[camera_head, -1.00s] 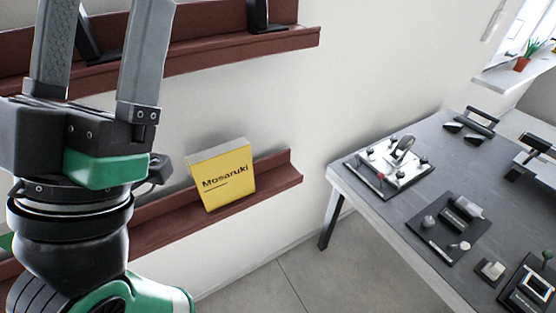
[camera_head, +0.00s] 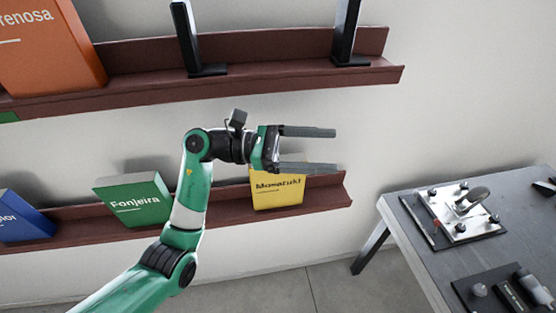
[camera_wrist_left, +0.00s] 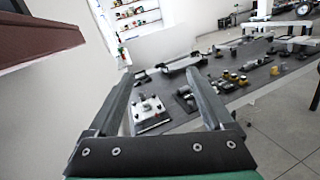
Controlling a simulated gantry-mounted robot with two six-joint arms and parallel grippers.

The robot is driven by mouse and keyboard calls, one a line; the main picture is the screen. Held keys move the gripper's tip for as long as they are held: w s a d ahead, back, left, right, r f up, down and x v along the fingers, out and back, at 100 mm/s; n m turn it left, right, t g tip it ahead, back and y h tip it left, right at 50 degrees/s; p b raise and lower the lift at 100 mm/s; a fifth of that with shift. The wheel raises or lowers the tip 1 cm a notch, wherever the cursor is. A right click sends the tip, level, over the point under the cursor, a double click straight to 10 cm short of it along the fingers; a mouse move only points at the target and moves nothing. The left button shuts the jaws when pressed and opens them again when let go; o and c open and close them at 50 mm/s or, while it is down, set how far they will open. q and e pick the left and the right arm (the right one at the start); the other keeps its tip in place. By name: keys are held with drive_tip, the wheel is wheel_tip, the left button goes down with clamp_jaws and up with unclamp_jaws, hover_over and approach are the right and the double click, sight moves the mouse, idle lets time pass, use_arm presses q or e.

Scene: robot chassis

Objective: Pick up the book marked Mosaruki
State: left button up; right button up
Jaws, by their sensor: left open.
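The yellow book marked Mosaruki (camera_head: 278,195) stands on the lower dark red shelf (camera_head: 325,196), near its right end. Its top is partly hidden behind my left gripper in the head view. My left gripper (camera_head: 335,150) is open and empty, with its fingers pointing right, in front of and above the book. In the left wrist view, my left gripper (camera_wrist_left: 160,82) has its fingers spread apart with nothing between them. The book does not show in the left wrist view. My right gripper is not in view.
A green book marked Fonjeira (camera_head: 135,202) and a blue book (camera_head: 20,218) stand on the lower shelf. An orange book (camera_head: 50,45) and black bookends (camera_head: 185,35) are on the upper shelf (camera_head: 260,75). A grey table (camera_head: 410,205) with devices stands at right.

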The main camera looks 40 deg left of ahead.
sight(277, 183)
use_arm(q)
drive_tip(key=s+a+f+n+y+p, duration=0.1)
drive_tip(key=s+a+f+n+y, duration=0.1)
drive_tip(key=a+f, duration=0.35)
drive_tip(key=s+a+f+n+y+p, duration=0.1)
drive_tip(key=a+f+n+y, duration=0.15)
drive_tip(key=a, duration=0.65)
drive_tip(key=s+a+f+n+y+p, duration=0.1)
drive_tip(key=s+a+f+y, duration=0.2)
drive_tip(key=a, duration=0.4)
drive_tip(key=x, duration=0.4)
drive_tip(key=b+x, duration=0.1)
drive_tip(key=x, duration=0.3)
drive_tip(key=shift+w+a+r, duration=0.1)
drive_tip(key=shift+w+a, duration=0.1)
drive_tip(key=shift+w, duration=0.05)
drive_tip(key=x, duration=0.4)
drive_tip(key=shift+d+b, duration=0.4)
drive_tip(key=shift+d, duration=0.05)
drive_tip(key=shift+w+d+f, duration=0.1)
drive_tip(key=shift+w+f, duration=0.15)
clamp_jaws()
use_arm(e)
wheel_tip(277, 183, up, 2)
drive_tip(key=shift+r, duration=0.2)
use_arm(q)
drive_tip(key=shift+r, duration=0.15)
